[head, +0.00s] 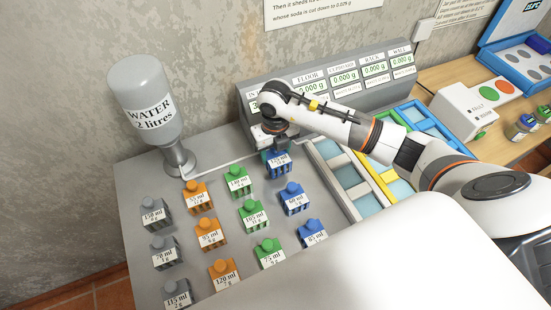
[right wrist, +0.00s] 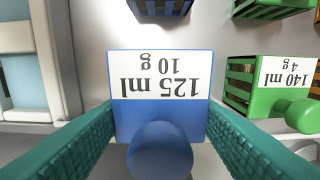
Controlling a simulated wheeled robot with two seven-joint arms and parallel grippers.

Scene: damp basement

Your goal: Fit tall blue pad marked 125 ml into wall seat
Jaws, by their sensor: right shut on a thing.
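The blue pad marked 125 ml, 10 g (head: 278,166) is at the back of the grey metal board, below my right gripper (head: 277,148). In the right wrist view the pad (right wrist: 160,120) is between the two teal fingers of that gripper (right wrist: 160,135), which is shut on it. The pad looks larger there than its green neighbour; I cannot tell whether its base is clear of the board. A grey console (head: 400,95) at the back has displays labelled FLOOR, RACK and WALL, among others. The WALL display (head: 402,73) reads 0.000 g. The seats below are partly hidden by my right arm. My left gripper is not in view.
Rows of grey, orange, green and blue pads stand on the board (head: 135,215). The green 140 ml pad (head: 238,183) is close beside the held one. A water bottle (head: 145,100) stands at the back left. Trays with pale blue panels (head: 347,172) lie right of the board.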

